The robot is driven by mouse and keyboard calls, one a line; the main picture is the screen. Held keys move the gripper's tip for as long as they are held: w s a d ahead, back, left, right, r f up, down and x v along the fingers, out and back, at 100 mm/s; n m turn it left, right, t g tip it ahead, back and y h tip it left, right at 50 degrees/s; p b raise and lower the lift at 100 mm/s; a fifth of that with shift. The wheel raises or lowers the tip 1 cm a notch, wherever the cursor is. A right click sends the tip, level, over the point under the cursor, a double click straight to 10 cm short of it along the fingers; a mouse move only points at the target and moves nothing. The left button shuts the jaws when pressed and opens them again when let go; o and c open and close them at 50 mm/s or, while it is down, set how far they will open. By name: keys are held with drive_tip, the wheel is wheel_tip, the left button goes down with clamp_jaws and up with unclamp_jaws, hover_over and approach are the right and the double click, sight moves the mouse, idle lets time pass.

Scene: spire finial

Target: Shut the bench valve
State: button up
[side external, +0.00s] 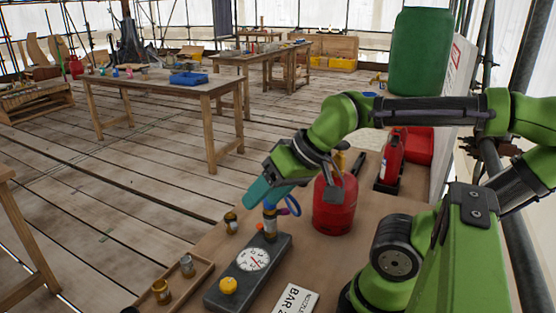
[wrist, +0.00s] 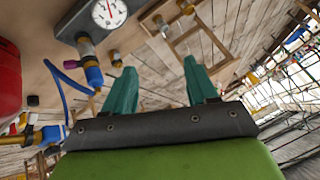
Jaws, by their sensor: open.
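A dark gauge box (side external: 248,272) with a white dial and a yellow knob (side external: 228,285) stands on the bench. At its far end is a brass fitting with a blue collar (side external: 270,222), also in the wrist view (wrist: 91,67); a blue hose (side external: 292,206) runs from near it toward a red gas cylinder (side external: 335,208). I cannot tell which fitting is the bench valve. My gripper (side external: 250,200), with teal fingers, is above the box's far end. In the wrist view my gripper (wrist: 160,66) is open, with nothing between the fingers; the collared fitting is left of them.
A wooden tray (side external: 190,285) with small brass and grey pieces lies left of the box, and another small brass piece (side external: 231,222) stands nearby. A white lettered card (side external: 290,299) lies at the front. A red extinguisher (side external: 392,160) stands behind the cylinder.

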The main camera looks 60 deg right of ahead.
idle(0.3)
drive_tip(key=shift+o, duration=1.6)
drive_tip(key=shift+d+f+g, duration=0.25)
drive_tip(key=shift+f+g, duration=0.05)
drive_tip(key=n+g+h, duration=1.3)
drive_tip(key=g+h, duration=0.2)
drive_tip(key=g, duration=0.4)
approach(348, 142)
drive_tip(key=x, duration=1)
drive_tip(key=shift+d, duration=0.25)
